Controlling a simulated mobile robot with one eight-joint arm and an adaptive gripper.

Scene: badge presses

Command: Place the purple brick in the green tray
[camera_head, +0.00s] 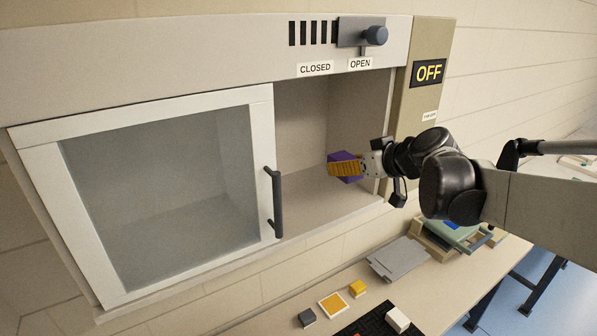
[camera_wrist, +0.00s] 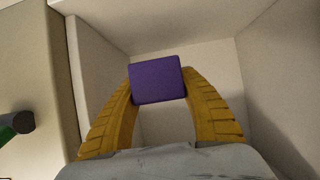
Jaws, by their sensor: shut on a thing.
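The purple brick (camera_wrist: 157,80) is between the two yellow fingers of my gripper (camera_wrist: 158,92), which is shut on it. In the head view the brick (camera_head: 343,157) shows partly behind the yellow fingers of my gripper (camera_head: 345,168). Both are at the open right part of the wall cabinet, above its floor and apart from it as far as I can tell. A pale green tray-like thing (camera_head: 484,240) lies on the table at the lower right, partly hidden by my arm, with something blue in it.
The cabinet's glass door (camera_head: 160,185) covers its left part, with a dark handle (camera_head: 275,203) beside the opening. The table below holds grey plates (camera_head: 398,259), a white block (camera_head: 397,319), a yellow block (camera_head: 357,288) and a grey block (camera_head: 307,317). An OFF panel (camera_head: 428,72) is at right.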

